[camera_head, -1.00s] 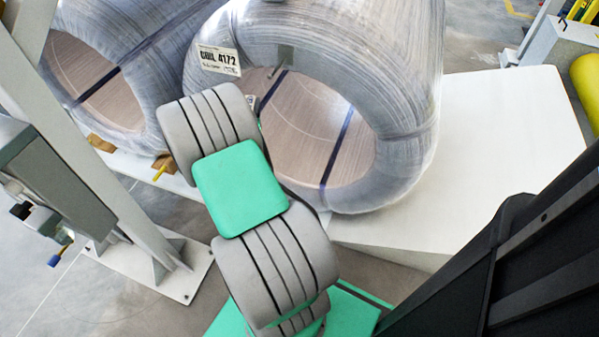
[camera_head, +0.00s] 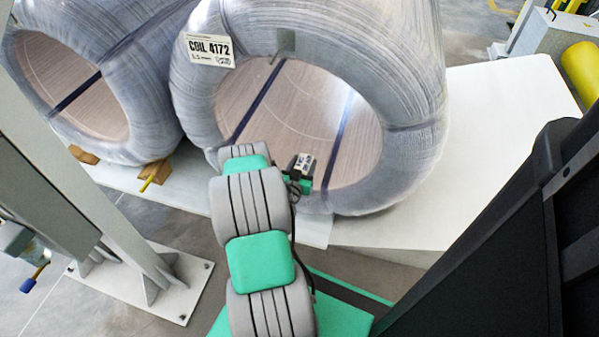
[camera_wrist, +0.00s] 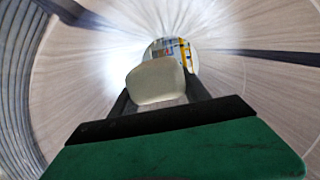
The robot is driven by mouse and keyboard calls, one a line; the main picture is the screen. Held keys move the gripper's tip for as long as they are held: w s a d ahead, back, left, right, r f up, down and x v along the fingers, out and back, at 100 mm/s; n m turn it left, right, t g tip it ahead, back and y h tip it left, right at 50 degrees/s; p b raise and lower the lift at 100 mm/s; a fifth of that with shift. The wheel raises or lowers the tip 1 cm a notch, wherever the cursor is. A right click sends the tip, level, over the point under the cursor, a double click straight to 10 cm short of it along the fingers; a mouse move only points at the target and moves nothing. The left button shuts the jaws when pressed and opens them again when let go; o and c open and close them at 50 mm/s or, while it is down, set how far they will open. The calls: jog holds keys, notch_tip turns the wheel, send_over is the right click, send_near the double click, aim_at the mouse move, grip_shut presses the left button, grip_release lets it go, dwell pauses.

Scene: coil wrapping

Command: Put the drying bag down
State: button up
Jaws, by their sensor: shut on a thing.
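The drying bag (camera_wrist: 156,82) is a pale beige, rounded pouch in the wrist view. My gripper (camera_wrist: 160,96) is shut on it, with a dark finger on each side. Around it in the wrist view is the wood-toned inner wall of a coil. In the head view my gripper (camera_head: 301,178) is at the front lower part of the opening of coil 4172 (camera_head: 412,75), a big wrapped coil with a white label. A small white patch with dark print shows at the gripper there; I cannot tell if it is the bag.
A second wrapped coil (camera_head: 150,105) stands close on the left. Both coils rest on a white platform (camera_head: 500,125), bare on the right. A grey post (camera_head: 90,190) with a bolted foot stands at left. A yellow cylinder (camera_head: 580,68) is at far right.

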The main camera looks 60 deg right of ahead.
jog(key=w+d+f+b, duration=0.1)
jog(key=f, duration=0.1)
jog(key=w+d+f+b, duration=0.1)
jog(key=d+f, duration=0.1)
jog(key=w+d+f+b, duration=0.1)
jog(key=d+f, duration=0.1)
jog(key=shift+w, duration=0.1)
jog(key=f, duration=0.1)
jog(key=f+b, duration=0.2)
jog(key=f, duration=0.1)
jog(key=shift+w+d, duration=0.25)
jog(key=shift+d, duration=0.05)
jog(key=shift+r, duration=0.15)
